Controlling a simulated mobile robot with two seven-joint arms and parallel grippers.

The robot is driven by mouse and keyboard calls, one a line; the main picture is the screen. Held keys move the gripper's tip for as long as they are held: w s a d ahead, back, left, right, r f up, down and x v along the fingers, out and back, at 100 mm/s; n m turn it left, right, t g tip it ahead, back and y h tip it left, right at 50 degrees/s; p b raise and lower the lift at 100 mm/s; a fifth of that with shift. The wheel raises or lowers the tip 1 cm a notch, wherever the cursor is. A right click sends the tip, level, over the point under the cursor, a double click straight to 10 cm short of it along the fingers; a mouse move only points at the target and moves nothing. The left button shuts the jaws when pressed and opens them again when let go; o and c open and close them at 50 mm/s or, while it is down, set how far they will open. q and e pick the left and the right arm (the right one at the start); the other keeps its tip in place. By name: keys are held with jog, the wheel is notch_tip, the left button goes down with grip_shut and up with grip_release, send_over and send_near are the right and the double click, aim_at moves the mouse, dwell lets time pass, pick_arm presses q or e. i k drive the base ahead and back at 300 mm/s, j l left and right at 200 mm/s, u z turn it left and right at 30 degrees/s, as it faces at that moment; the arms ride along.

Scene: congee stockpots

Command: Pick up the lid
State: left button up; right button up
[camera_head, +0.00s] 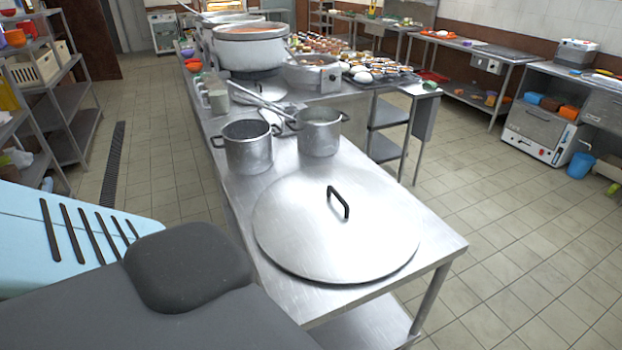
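A large round metal lid (300,235) lies flat on the near end of the long steel table (432,243). Its black loop handle (338,202) stands up near the middle of the lid. Neither of my grippers shows in the head view. Nothing touches the lid or its handle.
Two steel pots, a left one (248,152) and a right one (320,138), stand just behind the lid. Farther back are a large stockpot (250,52) and trays of food (325,48). Shelves (70,110) stand at the left. The tiled floor (480,215) right of the table is clear.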

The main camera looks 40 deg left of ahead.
aim_at(329, 224)
jog(key=i+l+u, duration=0.1)
jog(key=u, duration=0.25)
jog(key=i+l+u, duration=0.1)
jog(key=l+u, duration=0.4)
jog(key=u, duration=0.15)
jog(key=i+l+u, duration=0.15)
jog(key=l+u, duration=0.2)
jog(key=i+l+u, duration=0.1)
jog(key=l+u, duration=0.25)
jog(key=l, duration=0.1)
